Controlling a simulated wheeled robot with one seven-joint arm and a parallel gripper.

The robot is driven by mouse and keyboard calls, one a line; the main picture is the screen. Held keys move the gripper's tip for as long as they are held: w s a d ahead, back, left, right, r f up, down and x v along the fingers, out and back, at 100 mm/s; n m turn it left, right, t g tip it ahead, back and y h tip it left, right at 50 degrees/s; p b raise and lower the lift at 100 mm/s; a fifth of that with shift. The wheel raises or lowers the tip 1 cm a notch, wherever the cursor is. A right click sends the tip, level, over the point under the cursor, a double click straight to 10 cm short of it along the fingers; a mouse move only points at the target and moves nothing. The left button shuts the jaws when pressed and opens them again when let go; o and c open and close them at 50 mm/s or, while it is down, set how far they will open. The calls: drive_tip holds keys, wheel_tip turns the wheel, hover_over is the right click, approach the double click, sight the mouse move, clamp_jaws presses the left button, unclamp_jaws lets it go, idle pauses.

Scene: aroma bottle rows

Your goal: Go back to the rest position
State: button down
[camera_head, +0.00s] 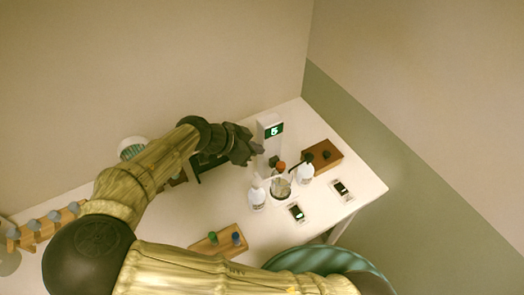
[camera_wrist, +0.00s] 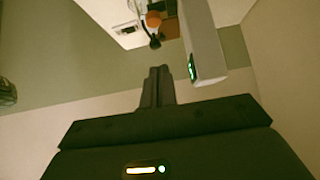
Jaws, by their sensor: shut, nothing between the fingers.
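My gripper (camera_head: 245,151) is at the end of my raised arm in the head view, just left of the white dispenser-like device (camera_head: 267,144) with a lit green display. In the wrist view my gripper's fingers (camera_wrist: 158,75) are together, with nothing between them. The white device (camera_wrist: 204,45) stands to the right of the fingers there. An orange-topped item (camera_wrist: 153,19) and a dark cap show beyond the fingertips.
White bottles (camera_head: 257,197) and a glass beaker (camera_head: 280,187) stand on the white table (camera_head: 345,205). A brown box (camera_head: 322,155) is behind them. A wooden board with small bottles (camera_head: 219,241) lies in front, and a wooden rack (camera_head: 45,226) is far left.

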drive_tip(key=shift+a, duration=0.1)
idle(0.4)
drive_tip(key=s+d+f+n+g+y+b, duration=0.1)
drive_tip(key=s+d+f+n+g+y, duration=0.2)
drive_tip(key=d, duration=0.5)
drive_tip(key=s+d+f+n+g+y+b, duration=0.1)
drive_tip(key=d+f+n+g+y+b, duration=0.15)
drive_tip(key=d+f, duration=0.35)
drive_tip(key=s+d+r+n+t+y+b, duration=0.1)
drive_tip(key=s+d+r+n+t+y, duration=0.1)
drive_tip(key=s+d+r+n, duration=0.3)
wheel_tip(320, 180, up, 2)
drive_tip(key=shift+d+n+t+b, duration=0.45)
drive_tip(key=shift+d+t, duration=0.1)
drive_tip(key=shift+d, duration=0.25)
